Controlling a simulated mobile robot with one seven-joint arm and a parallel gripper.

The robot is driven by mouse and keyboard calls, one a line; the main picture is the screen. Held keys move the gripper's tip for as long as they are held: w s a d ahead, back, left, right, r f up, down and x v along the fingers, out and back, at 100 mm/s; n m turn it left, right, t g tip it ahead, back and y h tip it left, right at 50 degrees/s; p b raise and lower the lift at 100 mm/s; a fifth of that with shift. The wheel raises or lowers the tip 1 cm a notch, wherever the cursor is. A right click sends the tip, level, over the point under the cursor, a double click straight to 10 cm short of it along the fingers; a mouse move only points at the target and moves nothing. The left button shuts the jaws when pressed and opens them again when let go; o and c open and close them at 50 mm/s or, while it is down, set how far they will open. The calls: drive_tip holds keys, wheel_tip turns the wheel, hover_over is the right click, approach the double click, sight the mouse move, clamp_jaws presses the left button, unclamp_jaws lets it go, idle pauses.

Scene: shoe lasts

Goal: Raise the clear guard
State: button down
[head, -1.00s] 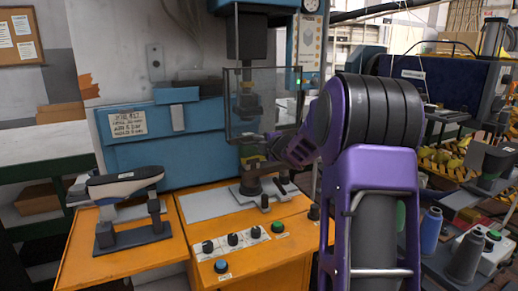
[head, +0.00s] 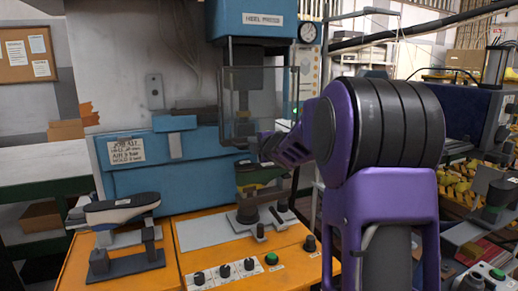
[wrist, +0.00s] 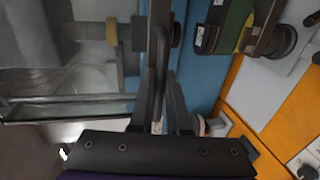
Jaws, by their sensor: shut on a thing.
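The clear guard (head: 262,88) is a see-through panel in a thin dark frame, in front of the heel press's ram. Its lower edge is above the green shoe last (head: 262,174). My gripper (head: 264,146) is at the guard's lower edge and shut on its dark handle bar. In the wrist view my gripper (wrist: 160,100) has its fingers closed together around the bar. The clear guard's pane also shows there at left (wrist: 60,75). The finger contact itself is partly hidden by the dark fingers.
The blue heel press (head: 254,17) stands over an orange bench (head: 215,268) with knobs and a green button along its front. A dark-topped last on a stand (head: 122,208) is at left. A gauge (head: 309,32) is at upper right. Shelves with goods are at far right.

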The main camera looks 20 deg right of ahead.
drive_tip(key=shift+r, duration=0.35)
drive_tip(key=c, duration=1.2)
unclamp_jaws()
